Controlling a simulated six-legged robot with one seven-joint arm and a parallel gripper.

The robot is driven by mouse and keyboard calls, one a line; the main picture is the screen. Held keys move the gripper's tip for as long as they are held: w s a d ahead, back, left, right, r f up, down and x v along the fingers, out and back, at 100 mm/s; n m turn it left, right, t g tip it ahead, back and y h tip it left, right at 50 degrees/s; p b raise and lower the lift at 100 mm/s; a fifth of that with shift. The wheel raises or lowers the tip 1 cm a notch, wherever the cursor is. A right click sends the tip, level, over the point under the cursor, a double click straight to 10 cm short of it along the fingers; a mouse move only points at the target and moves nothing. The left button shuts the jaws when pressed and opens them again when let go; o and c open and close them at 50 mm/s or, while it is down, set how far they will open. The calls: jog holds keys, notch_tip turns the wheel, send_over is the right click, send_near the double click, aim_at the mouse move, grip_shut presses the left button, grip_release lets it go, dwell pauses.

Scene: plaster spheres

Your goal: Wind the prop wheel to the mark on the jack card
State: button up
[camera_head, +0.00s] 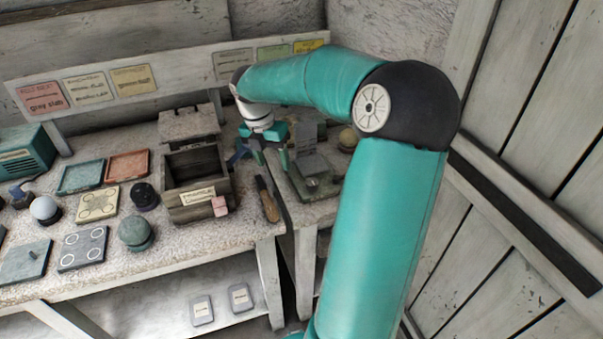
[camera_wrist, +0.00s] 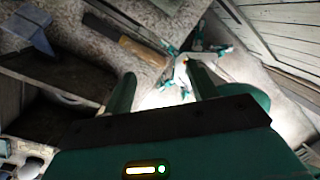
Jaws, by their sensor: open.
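My gripper (camera_head: 271,160) hangs over the gap between the wooden box and a grey metal device. Its two fingers stand apart with nothing between them, as the wrist view also shows (camera_wrist: 160,84). The grey device (camera_head: 316,168), on the right-hand bench to the right of my gripper, has a flat plate and a small round part (camera_head: 313,183) near its front. I cannot tell whether this round part is the prop wheel. No jack card or mark can be made out; my arm hides part of that bench.
An open wooden box (camera_head: 190,195) with a pink tag stands left of my gripper. A wooden-handled tool (camera_head: 267,200) lies beside it. Coloured trays, tiles and spheres, including a green sphere (camera_head: 135,232), cover the left bench. A plank wall (camera_head: 520,150) bounds the right.

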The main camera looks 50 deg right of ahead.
aim_at(312, 181)
jog(key=s+d+r+n+t+y, duration=0.1)
jog(key=s+d+n+t, duration=0.3)
jog(key=d, duration=0.7)
jog(key=f, duration=0.4)
jog(key=f+g, duration=0.1)
jog(key=f, duration=0.4)
jog(key=f+g, duration=0.1)
jog(key=f, duration=0.3)
jog(key=shift+s+d+f+m, duration=0.1)
jog(key=shift+s+f+m, duration=0.15)
jog(key=shift+m, duration=0.15)
jog(key=c, duration=1)
